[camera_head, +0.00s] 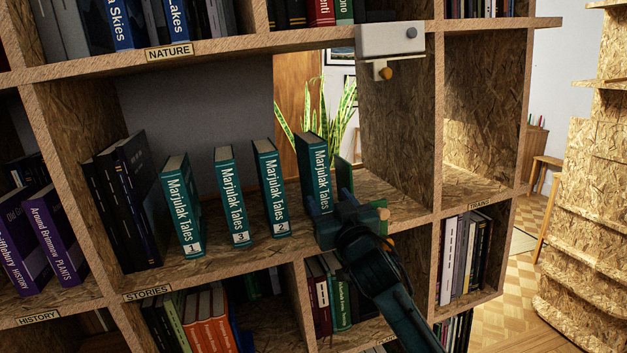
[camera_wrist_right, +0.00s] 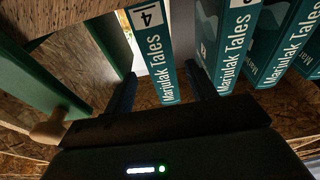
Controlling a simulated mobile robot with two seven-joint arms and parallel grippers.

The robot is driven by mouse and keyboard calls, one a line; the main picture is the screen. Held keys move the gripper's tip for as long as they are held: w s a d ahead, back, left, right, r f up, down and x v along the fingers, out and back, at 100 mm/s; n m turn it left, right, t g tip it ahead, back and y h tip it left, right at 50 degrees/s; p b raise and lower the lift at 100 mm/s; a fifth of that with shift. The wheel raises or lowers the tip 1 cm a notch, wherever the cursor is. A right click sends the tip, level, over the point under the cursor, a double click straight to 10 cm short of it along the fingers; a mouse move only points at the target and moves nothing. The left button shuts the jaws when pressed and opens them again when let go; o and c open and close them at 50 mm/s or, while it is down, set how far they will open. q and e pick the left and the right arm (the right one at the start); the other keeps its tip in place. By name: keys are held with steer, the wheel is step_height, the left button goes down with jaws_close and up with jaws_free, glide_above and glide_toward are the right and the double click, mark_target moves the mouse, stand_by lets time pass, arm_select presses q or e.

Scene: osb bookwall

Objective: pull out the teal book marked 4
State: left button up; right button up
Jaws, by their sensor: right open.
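The teal book marked 4 (camera_head: 313,165) stands upright in the STORIES shelf, at the right end of the teal Marjulak Tales row. Its spine and the 4 also show in the right wrist view (camera_wrist_right: 151,50). My right gripper (camera_head: 330,203) is at the lower part of this spine and hides its number in the head view. In the right wrist view the open fingers (camera_wrist_right: 157,86) lie on either side of the book, with gaps visible. I cannot tell how deep they reach. My left gripper is not in view.
Teal books marked 1 (camera_head: 183,210), 3 (camera_head: 232,200) and 2 (camera_head: 271,190) stand to the left, with gaps between. A green panel with a wooden knob (camera_wrist_right: 48,127) is close on the other side. A white box (camera_head: 390,39) hangs from the shelf above.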

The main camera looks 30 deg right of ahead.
mark_target(324, 190)
steer(key=shift+p+x, duration=0.35)
steer(key=shift+x, duration=2.4)
steer(key=shift+c, duration=0.2)
steer(key=c, duration=1)
steer(key=shift+r, duration=0.15)
steer(key=shift+c, duration=0.2)
steer(key=shift+r+p+v, duration=0.15)
steer(key=shift+p+v, duration=0.25)
steer(key=shift+v, duration=0.4)
steer(key=shift+r+p+v, duration=0.15)
steer(key=shift+p+v, duration=0.2)
steer(key=shift+v, duration=0.45)
